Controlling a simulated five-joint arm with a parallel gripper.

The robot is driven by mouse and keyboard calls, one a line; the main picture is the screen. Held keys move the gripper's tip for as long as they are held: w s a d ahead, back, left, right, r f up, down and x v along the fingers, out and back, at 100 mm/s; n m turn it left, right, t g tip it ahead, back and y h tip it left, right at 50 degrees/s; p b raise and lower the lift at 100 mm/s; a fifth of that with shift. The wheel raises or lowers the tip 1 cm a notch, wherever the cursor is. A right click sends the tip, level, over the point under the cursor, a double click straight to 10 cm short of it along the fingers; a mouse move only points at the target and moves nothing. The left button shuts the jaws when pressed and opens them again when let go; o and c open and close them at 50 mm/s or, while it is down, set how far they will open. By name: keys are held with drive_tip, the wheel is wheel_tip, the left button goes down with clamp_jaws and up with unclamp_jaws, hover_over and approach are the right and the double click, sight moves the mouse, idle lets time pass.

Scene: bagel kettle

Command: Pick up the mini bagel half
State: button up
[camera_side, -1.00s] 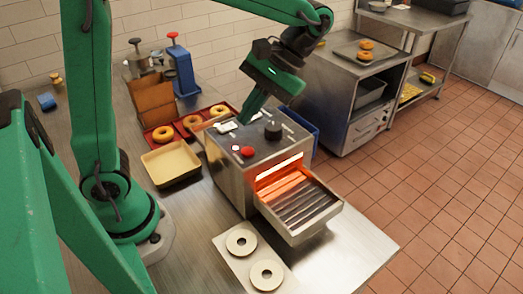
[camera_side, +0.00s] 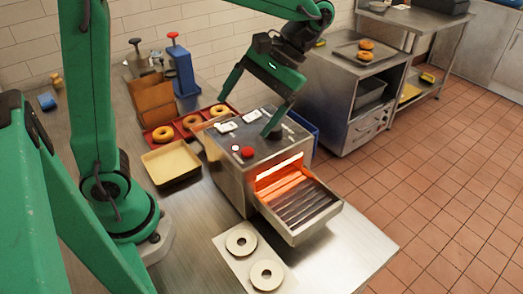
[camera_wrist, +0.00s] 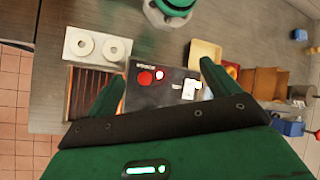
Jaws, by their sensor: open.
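Two pale ring-shaped bagel halves lie cut face up on a white board (camera_side: 228,250) at the table's front. One half (camera_side: 241,242) is nearer the machine's left side and the other half (camera_side: 267,275) is nearer the front edge. In the wrist view they are at the upper left (camera_wrist: 83,46) (camera_wrist: 117,48). I cannot tell which is the mini half. My gripper (camera_side: 244,117) is open and empty above the toaster's top, well apart from both halves. In the wrist view its fingers (camera_wrist: 162,72) spread over the control panel.
The steel toaster (camera_side: 232,172) has a glowing slot and a sloping ribbed chute (camera_side: 305,208) at its front. A red tray (camera_side: 205,132) of bagels, a beige tray (camera_side: 170,165) and a blue dispenser (camera_side: 181,72) stand behind. Bare table lies left of the board.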

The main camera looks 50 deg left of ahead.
wheel_tip(320, 180, up, 4)
drive_tip(key=n+t+h, duration=0.2)
drive_tip(key=n+t, duration=0.2)
drive_tip(key=t, duration=0.3)
hover_over(267, 278)
wheel_tip(267, 278, down, 22)
drive_tip(key=shift+w+a+f, duration=0.15)
drive_tip(key=shift+a, duration=0.2)
drive_tip(key=shift+f, duration=0.1)
drive_tip(key=shift+f, duration=1.2)
drive_tip(key=shift+d+f, duration=0.15)
drive_tip(key=shift+f, duration=1.15)
drive_tip(key=shift+d+f, duration=0.15)
drive_tip(key=shift+f, duration=1.1)
